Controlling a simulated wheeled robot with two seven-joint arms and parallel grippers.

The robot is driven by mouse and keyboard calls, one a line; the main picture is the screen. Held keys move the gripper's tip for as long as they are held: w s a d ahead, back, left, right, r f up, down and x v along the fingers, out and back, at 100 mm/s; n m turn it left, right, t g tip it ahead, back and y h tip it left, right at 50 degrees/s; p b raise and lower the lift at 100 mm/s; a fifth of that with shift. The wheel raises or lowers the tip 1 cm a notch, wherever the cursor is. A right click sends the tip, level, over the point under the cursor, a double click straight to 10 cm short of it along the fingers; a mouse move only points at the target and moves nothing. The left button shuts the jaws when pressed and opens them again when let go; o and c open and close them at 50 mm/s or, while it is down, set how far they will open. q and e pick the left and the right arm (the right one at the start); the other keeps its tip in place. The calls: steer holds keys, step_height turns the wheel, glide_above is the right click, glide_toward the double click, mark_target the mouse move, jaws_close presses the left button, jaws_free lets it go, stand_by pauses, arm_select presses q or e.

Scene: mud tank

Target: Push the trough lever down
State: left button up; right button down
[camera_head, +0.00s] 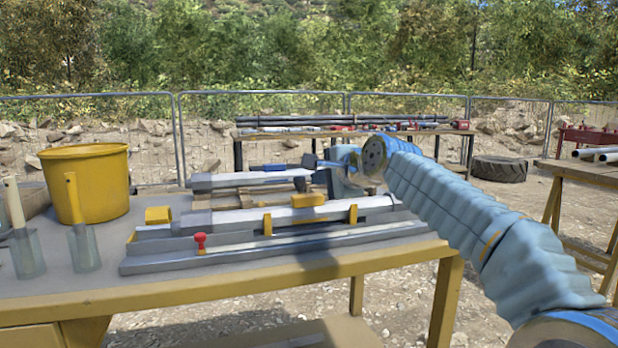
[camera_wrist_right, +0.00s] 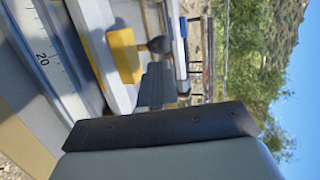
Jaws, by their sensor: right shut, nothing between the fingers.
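A long grey trough assembly (camera_head: 245,222) lies along the right part of the table, with yellow brackets and a yellow block (camera_head: 307,200). A small red knob (camera_head: 200,239) stands near its front left. In the right wrist view a dark round knob (camera_wrist_right: 159,44) sits beside a yellow block (camera_wrist_right: 124,56). I cannot tell for sure which part is the trough lever. My right gripper (camera_head: 322,163) is shut and empty, above and behind the trough's right half, pointing left. Its shut fingers (camera_wrist_right: 155,86) show in the wrist view, apart from the dark knob. My left gripper is out of view.
A second grey rail with a blue part (camera_head: 275,167) lies behind the trough. A table with pipes (camera_head: 340,127) and a metal fence are farther back.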

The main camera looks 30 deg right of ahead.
mark_target(303, 181)
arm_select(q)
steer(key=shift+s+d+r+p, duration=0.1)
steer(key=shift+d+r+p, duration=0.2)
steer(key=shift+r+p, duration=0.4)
arm_select(e)
steer(key=x, duration=0.5)
steer(key=shift+w, duration=0.35)
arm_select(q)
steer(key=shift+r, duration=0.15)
